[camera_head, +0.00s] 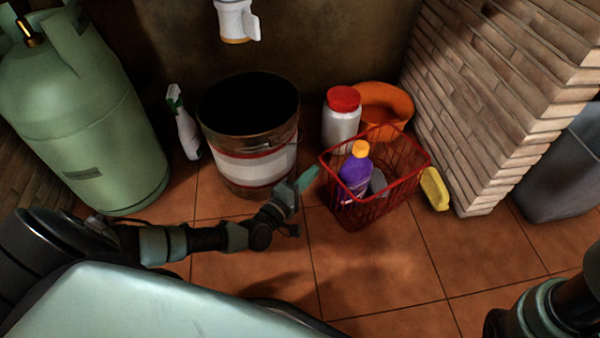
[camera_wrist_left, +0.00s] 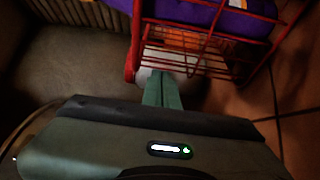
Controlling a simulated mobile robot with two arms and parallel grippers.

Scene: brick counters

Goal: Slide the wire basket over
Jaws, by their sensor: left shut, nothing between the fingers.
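The red wire basket (camera_head: 372,205) stands on the tiled floor, right of the middle in the head view. It holds a purple bottle with an orange cap (camera_head: 354,172) and a grey item that is partly hidden. My left gripper (camera_head: 308,178) is shut and empty, just left of the basket. In the left wrist view the basket's red wires (camera_wrist_left: 190,50) fill the upper middle, and the shut green fingertips (camera_wrist_left: 163,82) are at its side, close or touching; I cannot tell which. My right arm shows at the lower right, but its gripper is out of view.
A metal bucket (camera_head: 250,165) stands left of the basket. Behind it are a red-lidded white jar (camera_head: 342,130) and an orange bowl (camera_head: 390,97). A yellow item (camera_head: 434,189) lies beside its right side, near the brick pillar (camera_head: 480,130). Floor in front is clear.

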